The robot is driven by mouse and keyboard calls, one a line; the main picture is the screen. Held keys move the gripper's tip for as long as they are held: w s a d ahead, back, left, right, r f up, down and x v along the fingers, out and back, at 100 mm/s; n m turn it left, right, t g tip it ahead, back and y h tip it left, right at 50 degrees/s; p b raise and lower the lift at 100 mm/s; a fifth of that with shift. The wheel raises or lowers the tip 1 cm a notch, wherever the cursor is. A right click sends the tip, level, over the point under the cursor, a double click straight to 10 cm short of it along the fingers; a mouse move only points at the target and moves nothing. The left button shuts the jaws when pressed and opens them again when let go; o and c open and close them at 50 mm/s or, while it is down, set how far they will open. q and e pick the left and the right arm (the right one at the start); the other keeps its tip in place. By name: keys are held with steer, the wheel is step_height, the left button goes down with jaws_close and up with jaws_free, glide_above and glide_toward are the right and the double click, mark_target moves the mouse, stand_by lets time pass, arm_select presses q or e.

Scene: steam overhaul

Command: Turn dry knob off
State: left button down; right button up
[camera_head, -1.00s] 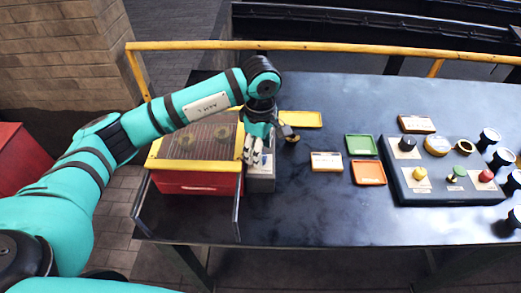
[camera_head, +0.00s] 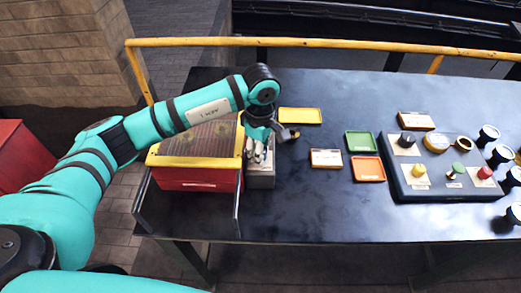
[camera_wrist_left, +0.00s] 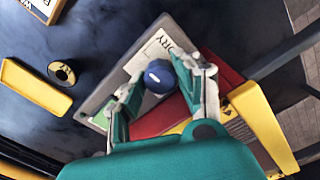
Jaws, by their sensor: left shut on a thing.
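The dry knob is a dark blue round knob (camera_wrist_left: 160,76) on a small grey panel, beside a white label reading "DRY" (camera_wrist_left: 150,50) in the left wrist view. My left gripper (camera_wrist_left: 158,80) has a finger on each side of the knob and is shut on it. In the head view my left gripper (camera_head: 257,152) points down over the grey panel (camera_head: 262,181) and hides the knob. A green patch (camera_wrist_left: 100,120) shows on the panel near one finger. My right gripper is not in view.
A red box with a yellow rim and mesh top (camera_head: 195,180) stands directly left of the panel. Yellow (camera_head: 300,115), green (camera_head: 360,142) and orange (camera_head: 368,169) trays lie to the right. A control board (camera_head: 450,190) with several knobs is farther right. The table front is clear.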

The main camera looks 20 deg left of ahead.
arm_select(q)
steer(key=n+b, duration=0.2)
steer(key=b, duration=0.1)
steer(key=shift+f+n, duration=0.15)
steer(key=shift+n, duration=0.25)
steer(key=n+b, duration=0.3)
steer(key=n, duration=0.2)
steer(key=shift+n+b, duration=0.3)
steer(key=shift+b, duration=0.1)
steer(key=n+b, duration=0.2)
steer(key=n, duration=0.3)
steer(key=shift+b, duration=0.4)
steer(key=shift+w+r+n+b, duration=0.15)
steer(key=shift+n+b, duration=0.6)
steer(key=shift+n, duration=1.45)
steer(key=shift+r, duration=0.1)
steer(key=c, duration=0.9)
jaws_free()
steer(key=shift+c, duration=0.2)
